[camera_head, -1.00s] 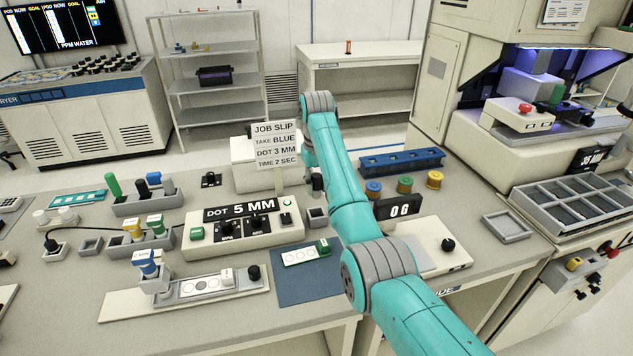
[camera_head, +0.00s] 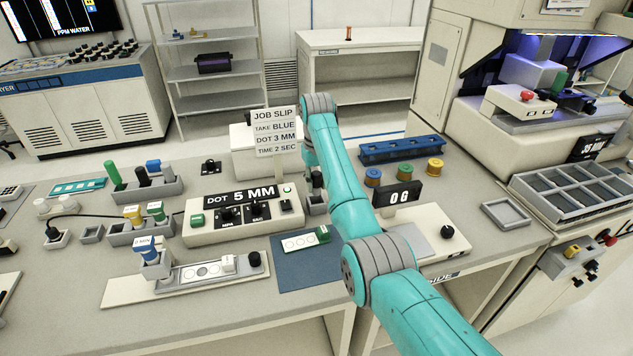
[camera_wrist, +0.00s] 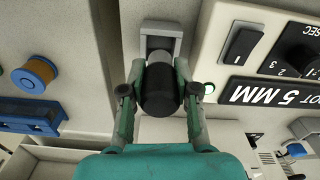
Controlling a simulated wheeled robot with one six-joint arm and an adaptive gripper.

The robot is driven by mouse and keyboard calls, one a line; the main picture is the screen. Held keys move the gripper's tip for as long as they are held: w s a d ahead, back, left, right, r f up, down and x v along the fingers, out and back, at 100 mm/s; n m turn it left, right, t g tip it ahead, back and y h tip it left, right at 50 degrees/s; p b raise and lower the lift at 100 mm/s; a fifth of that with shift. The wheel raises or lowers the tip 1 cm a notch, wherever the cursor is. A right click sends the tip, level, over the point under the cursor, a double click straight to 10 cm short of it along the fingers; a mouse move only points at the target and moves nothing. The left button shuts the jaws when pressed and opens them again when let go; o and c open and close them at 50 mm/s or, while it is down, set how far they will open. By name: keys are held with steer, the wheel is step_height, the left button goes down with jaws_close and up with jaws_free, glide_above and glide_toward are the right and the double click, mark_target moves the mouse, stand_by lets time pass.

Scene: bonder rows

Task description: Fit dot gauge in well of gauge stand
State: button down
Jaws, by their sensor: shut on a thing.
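The dot gauge (camera_wrist: 160,88) is a round piece with a black cap and a paler grey body, seen in the wrist view. My gripper (camera_wrist: 159,98) is shut on it, one finger on each side of the cap. The gauge stand (camera_wrist: 161,27) is a small grey block just beyond the gauge's far end in the wrist view. In the head view the stand (camera_head: 316,206) is beside the dot control box, partly behind my arm. The gauge's lower end and the well overlap in view, so I cannot tell whether the gauge has entered it.
The control box (camera_head: 243,216) reading DOT 5 MM is close left of the stand. The job slip sign (camera_head: 275,130) stands behind. Coloured spools (camera_head: 404,171), a blue rack (camera_head: 402,150) and a scale display (camera_head: 397,195) are to the right. A blue mat (camera_head: 308,262) lies in front.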

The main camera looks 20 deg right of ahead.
mark_target(316, 194)
steer(key=shift+f, duration=0.15)
stand_by(0.3)
steer(key=shift+f, duration=1.4)
steer(key=shift+f, duration=0.1)
steer(key=shift+f, duration=0.35)
steer(key=shift+f, duration=0.25)
stand_by(0.9)
steer(key=c, duration=0.8)
jaws_free()
steer(key=shift+o, duration=0.2)
